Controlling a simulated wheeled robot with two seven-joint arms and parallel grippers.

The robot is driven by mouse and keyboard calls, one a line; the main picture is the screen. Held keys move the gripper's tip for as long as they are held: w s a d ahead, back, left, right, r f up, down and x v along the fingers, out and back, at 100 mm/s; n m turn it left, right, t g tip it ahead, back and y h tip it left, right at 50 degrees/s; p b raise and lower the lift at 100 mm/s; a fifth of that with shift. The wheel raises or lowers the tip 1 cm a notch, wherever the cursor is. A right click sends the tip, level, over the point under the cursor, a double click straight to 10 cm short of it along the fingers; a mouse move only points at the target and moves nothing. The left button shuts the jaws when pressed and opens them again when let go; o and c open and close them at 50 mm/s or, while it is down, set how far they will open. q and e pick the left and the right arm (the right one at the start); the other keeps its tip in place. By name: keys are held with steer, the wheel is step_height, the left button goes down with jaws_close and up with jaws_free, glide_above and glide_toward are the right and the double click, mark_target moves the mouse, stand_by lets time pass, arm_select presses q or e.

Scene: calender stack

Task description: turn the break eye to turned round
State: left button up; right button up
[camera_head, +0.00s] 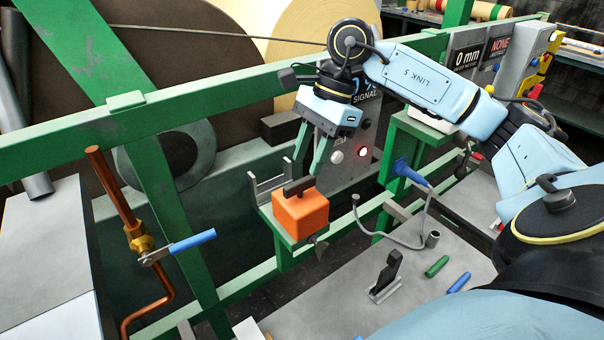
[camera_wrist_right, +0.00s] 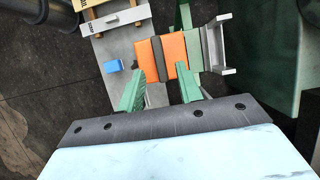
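An orange block with a dark bar across its top, which I take to be the break eye (camera_head: 300,214), sits on a small green bracket beside a grey two-pronged fork (camera_head: 268,184). My right gripper (camera_head: 307,176) points down just above the block, its two green fingers apart near the dark bar. In the right wrist view, the block (camera_wrist_right: 174,56) lies beyond the fingertips (camera_wrist_right: 162,72). The dark bar (camera_wrist_right: 158,60) lies between the fingers with gaps beside it, so the gripper looks open and empty. My left gripper is not in view.
A green rail frame (camera_head: 215,105) runs behind the block. A copper pipe with a blue-handled valve (camera_head: 193,240) is at left. A black lever (camera_head: 386,273) and green (camera_head: 437,266) and blue sticks are at lower right.

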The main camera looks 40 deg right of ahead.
mark_target(300, 181)
steer(key=shift+x, duration=2.25)
jaws_close()
